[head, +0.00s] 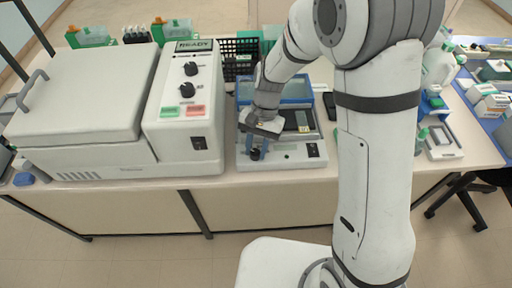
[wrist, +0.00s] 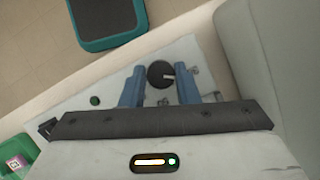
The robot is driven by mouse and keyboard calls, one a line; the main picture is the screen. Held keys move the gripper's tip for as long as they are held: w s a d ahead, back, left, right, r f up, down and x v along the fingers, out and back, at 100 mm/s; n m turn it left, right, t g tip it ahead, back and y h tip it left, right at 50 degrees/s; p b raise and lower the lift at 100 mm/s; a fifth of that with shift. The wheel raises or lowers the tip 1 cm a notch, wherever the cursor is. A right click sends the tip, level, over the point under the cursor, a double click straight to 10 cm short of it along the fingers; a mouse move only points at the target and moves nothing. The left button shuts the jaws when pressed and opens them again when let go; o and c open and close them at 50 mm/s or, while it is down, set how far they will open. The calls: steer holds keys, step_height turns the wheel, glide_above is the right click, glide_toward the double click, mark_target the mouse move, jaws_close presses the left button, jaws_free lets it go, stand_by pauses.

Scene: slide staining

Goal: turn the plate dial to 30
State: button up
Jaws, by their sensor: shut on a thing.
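The plate dial is a dark round knob (head: 254,154) on the front of a white bench device (head: 285,161) with a blue-rimmed top. In the wrist view the dial (wrist: 158,72) shows a light pointer line toward the right. My gripper (head: 259,149) reaches down onto the dial from above. In the wrist view its two blue fingers (wrist: 160,88) stand on either side of the dial, shut on it. The scale marks around the dial are too small to read, and the fingers partly hide them.
A black rack (head: 240,52) stands behind. A small white device (head: 441,142) is at right. The bench edge lies just in front of the dial.

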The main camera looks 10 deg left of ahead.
steer(key=shift+n+h, duration=0.3)
steer(key=shift+n, duration=0.6)
steer(key=o, duration=1)
steer(key=shift+r, duration=0.1)
steer(key=b+v, duration=0.1)
steer(key=v, duration=0.6)
steer(key=shift+w+a+r, duration=0.1)
steer(key=shift+w+r, duration=0.1)
steer(key=shift+r, duration=0.1)
